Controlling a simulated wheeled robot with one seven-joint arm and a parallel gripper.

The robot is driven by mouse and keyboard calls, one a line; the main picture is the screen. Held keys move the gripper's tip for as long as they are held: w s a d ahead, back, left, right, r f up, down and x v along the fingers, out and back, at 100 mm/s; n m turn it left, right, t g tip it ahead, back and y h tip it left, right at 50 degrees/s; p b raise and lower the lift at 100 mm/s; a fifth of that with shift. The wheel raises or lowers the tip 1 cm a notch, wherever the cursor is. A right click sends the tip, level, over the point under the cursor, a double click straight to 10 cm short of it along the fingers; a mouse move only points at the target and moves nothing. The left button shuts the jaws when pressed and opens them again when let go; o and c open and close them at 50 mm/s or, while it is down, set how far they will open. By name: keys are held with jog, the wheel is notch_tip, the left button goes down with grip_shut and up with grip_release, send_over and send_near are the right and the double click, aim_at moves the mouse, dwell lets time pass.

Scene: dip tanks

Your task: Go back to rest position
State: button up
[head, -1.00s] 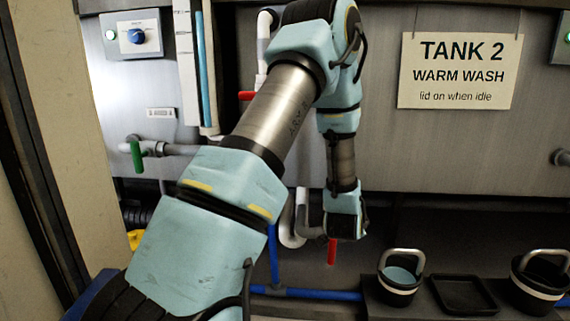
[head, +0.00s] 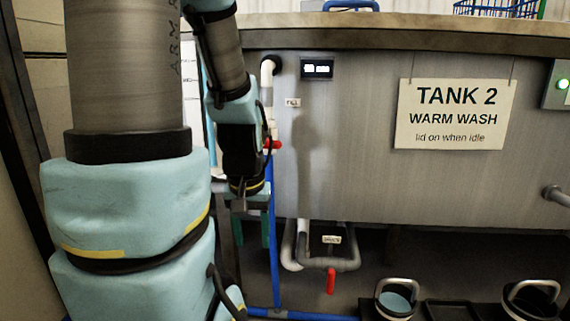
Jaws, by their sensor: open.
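My gripper (head: 252,232) hangs below my wrist, left of the middle of the head view, in front of the tank's steel front (head: 360,135). Its two fingers look dark green, point down and stand apart, with no object between them. My arm rises tall at the left and bends over at the top, so that its forearm comes down to the gripper. My arm hides part of the tank's left end.
A "TANK 2 WARM WASH" sign (head: 452,114) hangs on the front. A red-handled drain pipe (head: 330,262) and blue pipe (head: 310,316) run below. Handled pots (head: 396,300) (head: 530,300) flank a dark tray (head: 455,311). A blue wire basket (head: 497,8) stands above.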

notch_tip(320, 180, up, 34)
jog(key=p, duration=3.2)
jog(key=shift+p, duration=0.3)
